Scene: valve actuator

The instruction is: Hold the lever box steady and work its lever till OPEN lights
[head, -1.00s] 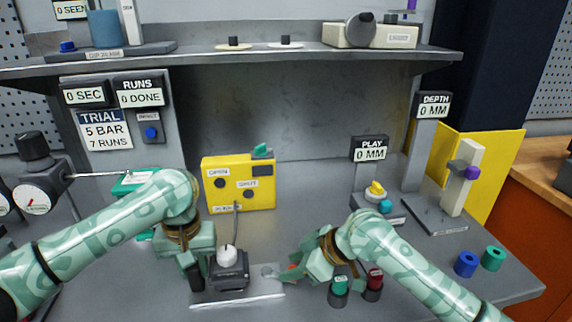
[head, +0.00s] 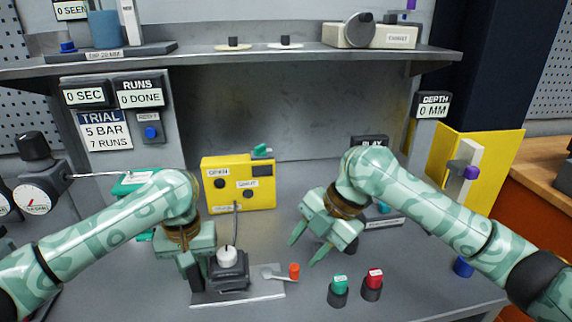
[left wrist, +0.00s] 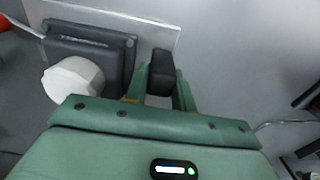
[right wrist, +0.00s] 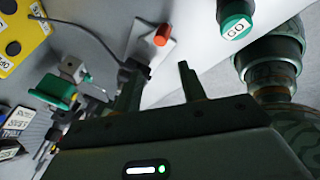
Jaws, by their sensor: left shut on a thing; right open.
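The dark lever box (head: 229,272) with a white knob on top sits on a light plate (head: 240,299); it also shows in the left wrist view (left wrist: 92,55). Its grey lever ends in an orange tip (head: 294,271), pointing right; the tip shows in the right wrist view (right wrist: 161,36). My left gripper (left wrist: 161,88) is shut on a black grip (left wrist: 162,66) beside the box. My right gripper (head: 309,246) is open and empty, above and right of the lever, apart from it. The yellow box (head: 262,199) behind has two round lamps, both looking dark.
A green-topped GO button (head: 340,285) and a red-topped button (head: 374,279) stand right of the plate. A blue ring (head: 464,267) lies further right. A shelf (head: 290,57) crosses above. Open bench lies between the yellow box and my right arm.

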